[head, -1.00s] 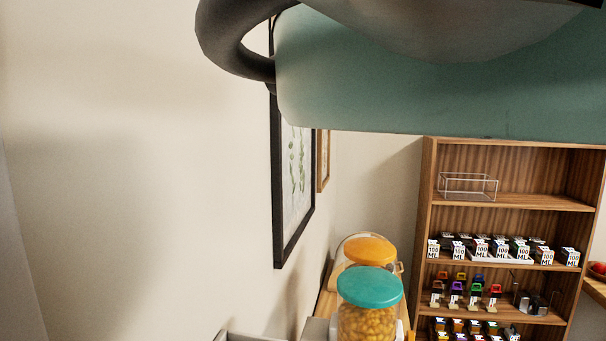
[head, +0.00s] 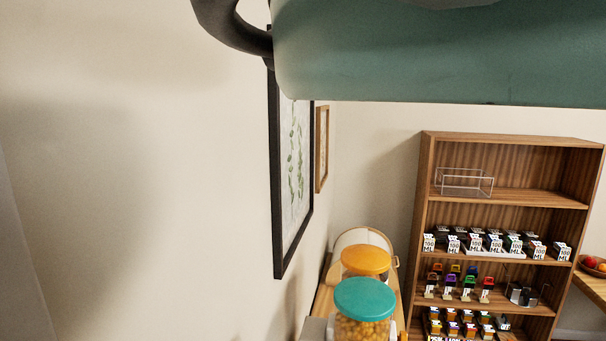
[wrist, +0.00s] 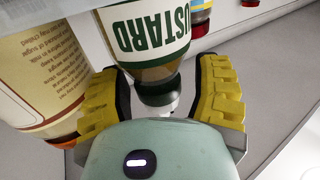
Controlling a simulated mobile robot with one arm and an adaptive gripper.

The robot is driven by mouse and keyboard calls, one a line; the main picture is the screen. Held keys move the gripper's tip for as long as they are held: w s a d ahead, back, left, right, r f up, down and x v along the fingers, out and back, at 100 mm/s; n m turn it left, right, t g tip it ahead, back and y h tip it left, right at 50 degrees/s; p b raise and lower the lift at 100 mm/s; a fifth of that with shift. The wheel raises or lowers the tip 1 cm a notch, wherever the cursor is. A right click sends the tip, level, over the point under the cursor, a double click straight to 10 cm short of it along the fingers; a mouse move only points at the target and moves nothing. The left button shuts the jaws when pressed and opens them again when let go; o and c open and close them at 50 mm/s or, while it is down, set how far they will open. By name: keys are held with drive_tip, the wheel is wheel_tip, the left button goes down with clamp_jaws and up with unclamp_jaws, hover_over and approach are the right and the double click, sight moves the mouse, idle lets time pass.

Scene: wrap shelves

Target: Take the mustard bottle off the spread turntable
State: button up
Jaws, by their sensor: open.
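In the wrist view the mustard bottle (wrist: 146,28) shows a white label with green lettering reading "USTARD" and a dark cap pointing toward my gripper. My gripper (wrist: 160,76) is open, with one yellow-padded finger on each side of the bottle's cap end. Gaps show between the fingers and the cap, so the bottle is not gripped. The far end of the bottle is cut off by the frame. I cannot make out the turntable clearly. The head view shows neither the bottle nor the fingers.
A large cream-labelled container (wrist: 40,70) stands close to my left finger. A red-banded jar (wrist: 200,12) is beyond the right finger. In the head view are a teal-lidded jar (head: 364,300), an orange-lidded jar (head: 366,262) and a wooden shelf unit (head: 424,200).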

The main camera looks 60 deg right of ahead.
drive_tip(key=shift+x, duration=0.8)
drive_tip(key=shift+s+d, duration=0.1)
clamp_jaws()
